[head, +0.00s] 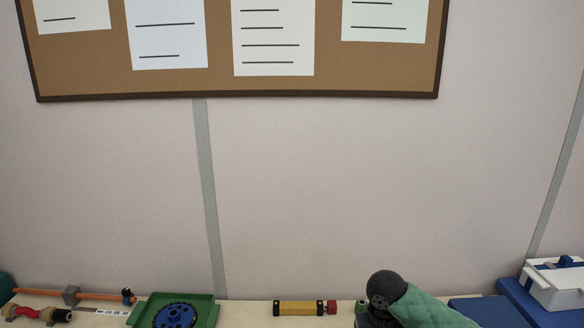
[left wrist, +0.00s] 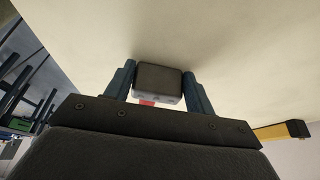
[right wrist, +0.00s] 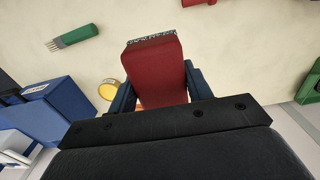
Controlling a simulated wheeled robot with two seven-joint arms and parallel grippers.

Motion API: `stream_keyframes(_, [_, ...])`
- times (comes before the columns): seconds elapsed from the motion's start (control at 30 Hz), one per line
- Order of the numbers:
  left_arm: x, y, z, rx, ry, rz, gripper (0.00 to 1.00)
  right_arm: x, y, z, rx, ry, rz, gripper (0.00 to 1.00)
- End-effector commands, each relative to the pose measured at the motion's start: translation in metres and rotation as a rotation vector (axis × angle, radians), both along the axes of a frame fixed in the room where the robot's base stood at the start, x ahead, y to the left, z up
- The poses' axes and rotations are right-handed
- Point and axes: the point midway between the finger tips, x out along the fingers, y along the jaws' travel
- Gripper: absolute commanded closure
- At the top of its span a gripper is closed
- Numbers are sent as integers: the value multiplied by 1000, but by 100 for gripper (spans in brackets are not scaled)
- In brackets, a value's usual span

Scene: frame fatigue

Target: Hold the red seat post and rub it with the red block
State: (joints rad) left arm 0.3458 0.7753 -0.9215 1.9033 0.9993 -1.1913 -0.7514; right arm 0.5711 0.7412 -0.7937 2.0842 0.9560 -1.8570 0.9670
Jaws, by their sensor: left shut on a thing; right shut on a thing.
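My left gripper (left wrist: 160,88) shows in the left wrist view, shut on a dark-topped piece (left wrist: 160,76) with a pale lower face. A small red part (left wrist: 146,103) shows below it between the fingers; I cannot tell whether this is the red seat post. My right gripper (right wrist: 158,92) shows in the right wrist view, shut on the red block (right wrist: 154,68), which has a speckled strip along its far edge. Neither gripper shows in the head view. I cannot see the held pieces touching each other.
The bench holds a green tray (head: 143,309) with a blue gear, a yellow bar (head: 297,308), a dark round-headed thing (head: 384,288) and green cloth (head: 425,306). A green-handled brush (right wrist: 78,35), yellow round thing (right wrist: 109,89) and blue box (right wrist: 52,106) lie near the right gripper.

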Motion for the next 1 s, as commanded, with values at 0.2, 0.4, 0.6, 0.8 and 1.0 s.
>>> stream_keyframes(0.2, [0, 0, 0, 0, 0, 0, 20, 0, 0, 0, 0, 0, 0, 68])
stream_keyframes(0.4, [0, 0, 0, 0, 0, 0, 20, 0, 0, 0, 0, 0, 0, 68])
stream_keyframes(0.6, [0, 1, 4, 0, 0, 0, 20, 0, 0, 4, 0, 0, 0, 68])
stream_keyframes(0.8, [0, 5, 14, 1, -1, 0, 20, 0, 0, 12, 0, 0, 0, 68])
stream_keyframes(1.0, [0, 7, 17, 0, -1, 0, 20, 0, 0, 15, 0, 0, 0, 68])
